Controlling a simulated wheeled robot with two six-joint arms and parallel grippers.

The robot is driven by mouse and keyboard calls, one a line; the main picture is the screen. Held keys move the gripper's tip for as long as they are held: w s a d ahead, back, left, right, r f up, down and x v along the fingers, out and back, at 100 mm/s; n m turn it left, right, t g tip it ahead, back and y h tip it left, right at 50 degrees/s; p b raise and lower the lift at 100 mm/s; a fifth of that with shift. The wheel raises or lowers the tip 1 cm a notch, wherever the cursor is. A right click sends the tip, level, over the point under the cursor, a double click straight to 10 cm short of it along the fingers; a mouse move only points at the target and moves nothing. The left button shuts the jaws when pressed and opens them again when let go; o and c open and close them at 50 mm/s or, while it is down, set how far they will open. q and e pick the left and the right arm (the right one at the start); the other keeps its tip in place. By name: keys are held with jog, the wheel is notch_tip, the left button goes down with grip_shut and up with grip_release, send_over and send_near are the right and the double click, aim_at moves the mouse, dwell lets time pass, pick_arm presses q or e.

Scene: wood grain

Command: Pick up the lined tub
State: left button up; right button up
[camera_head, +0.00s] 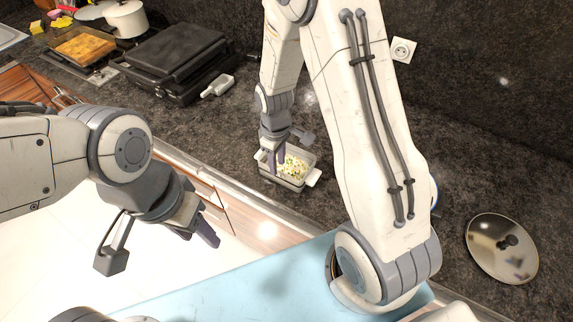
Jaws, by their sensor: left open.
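The lined tub (283,182) is a small pale, box-shaped container with light tabs at its sides. It holds small pale yellow-green pieces and stands upright on the dark counter near its front edge. My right gripper (280,154) points down at the tub, with a dark finger at or inside its left part. I cannot tell how far its jaws are apart or whether they touch the tub's wall. My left gripper (207,232) is open and empty, low in front of the counter at the left, away from the tub.
A white pot (127,20) and a wooden board (84,46) are at the back left. A round metal lid (502,248) lies at the right. Counter (215,135) left of the tub is clear.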

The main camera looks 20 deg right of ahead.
jog(key=shift+f+p, duration=0.7)
jog(key=shift+f, duration=1.5)
grip_shut()
